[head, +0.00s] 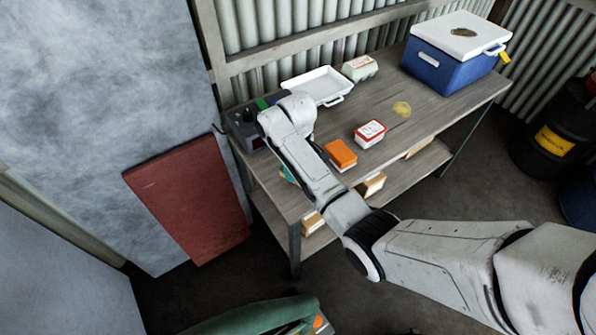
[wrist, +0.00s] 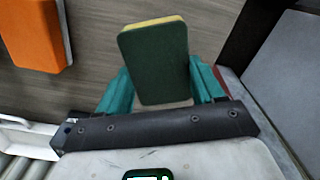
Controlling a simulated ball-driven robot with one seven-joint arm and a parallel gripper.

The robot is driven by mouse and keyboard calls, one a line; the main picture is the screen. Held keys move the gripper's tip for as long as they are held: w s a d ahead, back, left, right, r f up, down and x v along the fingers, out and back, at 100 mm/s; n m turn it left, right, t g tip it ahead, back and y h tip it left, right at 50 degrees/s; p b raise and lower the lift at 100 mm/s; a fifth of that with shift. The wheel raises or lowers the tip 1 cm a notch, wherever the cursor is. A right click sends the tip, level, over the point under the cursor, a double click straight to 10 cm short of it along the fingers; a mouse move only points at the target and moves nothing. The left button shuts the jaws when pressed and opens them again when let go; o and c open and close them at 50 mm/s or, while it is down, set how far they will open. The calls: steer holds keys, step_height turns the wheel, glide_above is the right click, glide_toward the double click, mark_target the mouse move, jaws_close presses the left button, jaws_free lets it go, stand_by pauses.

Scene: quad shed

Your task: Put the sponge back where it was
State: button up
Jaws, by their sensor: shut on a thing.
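The sponge (wrist: 153,62), dark green on its broad face with a yellow edge, stands between the teal fingers of my gripper (wrist: 160,92) in the wrist view. My gripper is shut on it, above the wooden bench top. In the head view my own arm hides the sponge, and only a small teal bit of my gripper (head: 287,175) shows at the bench's near left edge. The workbench (head: 375,155) is grey wood with a lower shelf. A round yellowish patch (head: 402,109) marks its top right of the middle.
An orange block (head: 341,155) and a red-white box (head: 370,133) lie on the bench. A white tray (head: 318,85), an egg carton (head: 360,68) and a blue cooler (head: 450,65) stand along the back. A dark grey device (head: 246,130) is at the left end.

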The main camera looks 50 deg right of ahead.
steer(key=shift+d+f, duration=0.3)
steer(key=shift+f, duration=0.05)
steer(key=shift+w+f, duration=0.1)
steer(key=shift+f, duration=1.45)
steer(key=o, duration=1.1)
steer(key=shift+f, duration=0.1)
